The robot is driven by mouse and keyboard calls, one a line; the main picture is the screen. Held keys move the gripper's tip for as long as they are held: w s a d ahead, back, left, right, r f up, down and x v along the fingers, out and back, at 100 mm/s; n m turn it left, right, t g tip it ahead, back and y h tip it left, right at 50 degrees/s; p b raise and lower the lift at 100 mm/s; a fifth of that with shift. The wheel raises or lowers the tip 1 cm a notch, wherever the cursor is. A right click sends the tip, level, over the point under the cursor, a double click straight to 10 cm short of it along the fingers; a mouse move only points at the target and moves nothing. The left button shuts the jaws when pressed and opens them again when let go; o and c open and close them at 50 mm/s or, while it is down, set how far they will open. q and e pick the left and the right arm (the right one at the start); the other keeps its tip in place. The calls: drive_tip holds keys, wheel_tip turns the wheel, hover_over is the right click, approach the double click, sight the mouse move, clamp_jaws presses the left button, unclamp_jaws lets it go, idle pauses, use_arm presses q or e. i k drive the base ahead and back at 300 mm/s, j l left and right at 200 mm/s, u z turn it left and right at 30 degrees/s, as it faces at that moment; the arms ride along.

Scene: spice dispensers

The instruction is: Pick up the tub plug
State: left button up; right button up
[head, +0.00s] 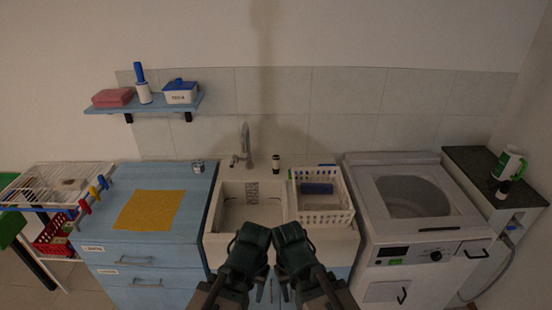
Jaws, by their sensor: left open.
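I cannot clearly make out a tub plug. A white sink (209,222) is in the middle, with a dark patterned patch (252,192) on its back wall. A small dark-topped upright item (276,163) stands behind the sink, right of the tap (245,145); it is too small to identify. My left gripper (252,237) is open and empty in front of the sink, low in the view. My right gripper (290,236) is close beside it on the right; its jaws are too dark to read. The two grippers hide part of the sink's front.
A white basket (324,217) with a blue item stands on the sink's right side. A washing machine (415,240) is to the right. A blue cabinet (195,200) with a yellow cloth (149,210) and a small can (198,166) is to the left. A shelf (150,107) hangs above.

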sight(275, 158)
drive_tip(key=i+l, duration=0.1)
drive_tip(key=i, duration=1.4)
